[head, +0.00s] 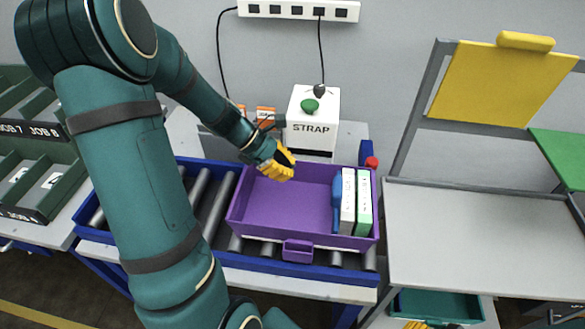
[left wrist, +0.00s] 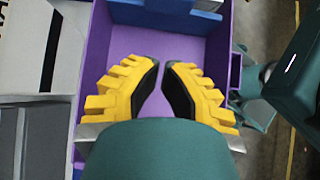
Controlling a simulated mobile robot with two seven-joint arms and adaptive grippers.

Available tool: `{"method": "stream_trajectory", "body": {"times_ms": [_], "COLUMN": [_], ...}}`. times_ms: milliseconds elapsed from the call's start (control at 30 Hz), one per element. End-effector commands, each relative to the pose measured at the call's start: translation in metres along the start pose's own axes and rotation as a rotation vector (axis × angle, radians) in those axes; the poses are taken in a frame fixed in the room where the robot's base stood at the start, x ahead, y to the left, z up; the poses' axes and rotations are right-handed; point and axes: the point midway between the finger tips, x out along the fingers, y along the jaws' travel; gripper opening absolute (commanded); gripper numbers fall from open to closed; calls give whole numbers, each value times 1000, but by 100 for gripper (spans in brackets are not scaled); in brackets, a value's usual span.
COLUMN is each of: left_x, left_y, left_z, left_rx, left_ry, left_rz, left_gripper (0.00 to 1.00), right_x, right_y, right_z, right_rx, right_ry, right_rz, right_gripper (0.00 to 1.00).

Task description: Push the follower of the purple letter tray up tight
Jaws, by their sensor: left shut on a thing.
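The purple letter tray (head: 283,204) stands on the roller conveyor. It also shows in the left wrist view (left wrist: 94,62). Its follower, a blue upright plate (head: 337,200), stands against a white box and a green-and-white box (head: 364,203) at the tray's right end. A blue piece (left wrist: 165,16), likely the follower, is at the top of the left wrist view. My left gripper (head: 284,172) is over the tray's back left part, apart from the follower. Its fingers (left wrist: 162,72) are close together; I cannot make out what they hold. A yellow tip (head: 415,325), likely my right gripper, shows at the bottom edge.
A white STRAP machine (head: 312,120) with a green button stands behind the tray. A red button (head: 372,162) is at the tray's back right. A grey table (head: 480,240) with a yellow board lies to the right. Green job bins (head: 40,170) are at the left.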

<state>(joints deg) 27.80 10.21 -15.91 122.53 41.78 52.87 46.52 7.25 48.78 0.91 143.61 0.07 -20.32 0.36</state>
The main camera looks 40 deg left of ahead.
Motion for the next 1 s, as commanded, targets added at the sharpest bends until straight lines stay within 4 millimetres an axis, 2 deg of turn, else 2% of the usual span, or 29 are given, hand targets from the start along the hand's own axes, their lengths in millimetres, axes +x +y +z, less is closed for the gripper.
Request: {"method": "stream_trajectory", "body": {"times_ms": [33, 100, 333, 400, 600, 1000], "left_x": [13, 28, 72, 77, 91, 94], "left_y": [0, -1, -1, 0, 0, 0], "left_z": [-2, -2, -2, 10, 24, 28], "left_rx": [-1, -1, -2, 4, 1, -1], "left_ry": [0, 0, 0, -1, -1, 0], "left_rz": [-4, -5, -4, -3, -1, 0], "left_gripper": [0, 0, 0, 0, 0, 0], "right_x": [5, 8, 19, 19, 20, 20], "right_y": [2, 3, 8, 7, 8, 8], "right_z": [1, 3, 7, 6, 6, 5], "right_rx": [-1, -1, -4, -3, -4, -4], "right_ry": [-3, -6, -13, -13, -11, -10], "right_rz": [0, 0, -1, -1, -1, -1], "right_gripper": [54, 54, 54, 54, 54, 54]}}
